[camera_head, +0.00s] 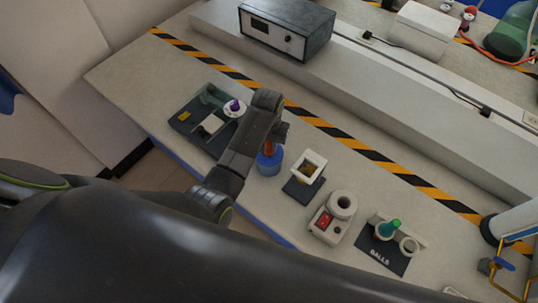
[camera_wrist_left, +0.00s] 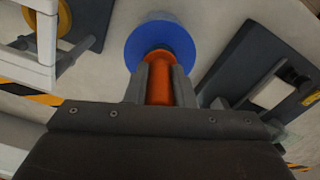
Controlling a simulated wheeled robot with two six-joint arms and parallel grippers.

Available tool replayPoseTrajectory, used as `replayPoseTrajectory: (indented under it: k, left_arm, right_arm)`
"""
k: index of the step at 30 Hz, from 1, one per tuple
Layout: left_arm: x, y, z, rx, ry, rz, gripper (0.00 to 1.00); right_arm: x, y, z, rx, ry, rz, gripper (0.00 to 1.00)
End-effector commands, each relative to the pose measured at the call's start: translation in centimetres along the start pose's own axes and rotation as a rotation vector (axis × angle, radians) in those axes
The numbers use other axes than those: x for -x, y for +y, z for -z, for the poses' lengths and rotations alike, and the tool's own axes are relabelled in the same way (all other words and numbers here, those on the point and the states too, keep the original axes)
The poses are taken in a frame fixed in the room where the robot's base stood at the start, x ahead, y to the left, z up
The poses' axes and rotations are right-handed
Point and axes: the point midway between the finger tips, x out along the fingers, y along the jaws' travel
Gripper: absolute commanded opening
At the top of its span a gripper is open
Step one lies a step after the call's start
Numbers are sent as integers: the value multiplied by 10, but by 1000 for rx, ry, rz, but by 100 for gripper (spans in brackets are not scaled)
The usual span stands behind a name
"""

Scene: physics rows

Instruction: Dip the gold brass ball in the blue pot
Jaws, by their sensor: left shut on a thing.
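My left gripper (camera_head: 272,141) is shut on an orange handle (camera_head: 268,148), which also shows between the fingers in the left wrist view (camera_wrist_left: 159,82). The blue pot (camera_head: 269,163) stands on the bench right under the handle. In the left wrist view the round blue pot (camera_wrist_left: 160,40) surrounds the handle's far end. No gold brass ball shows; whatever is at the handle's lower end is hidden by the pot and gripper, so I cannot tell how deep it sits. My right gripper is not in view.
A white square frame (camera_head: 314,158) on a dark base stands right of the pot. Further right are a white device with a red switch (camera_head: 341,206) and the BALLS rack (camera_head: 383,255) with a green-handled piece. A dark tray (camera_head: 187,129) with a purple-topped piece lies left.

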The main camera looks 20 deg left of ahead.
Motion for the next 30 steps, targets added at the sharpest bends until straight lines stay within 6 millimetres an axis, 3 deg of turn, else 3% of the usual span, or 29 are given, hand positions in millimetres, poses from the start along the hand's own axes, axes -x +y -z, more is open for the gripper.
replayPoseTrajectory:
  k: [8, 30]
  left_arm:
    - [3, 0, 0, 0, 1, 0, 1]
    - [39, 0, 2, 0, 2, 0, 1]
  right_arm:
    - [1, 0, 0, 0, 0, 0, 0]
    - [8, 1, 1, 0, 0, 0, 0]
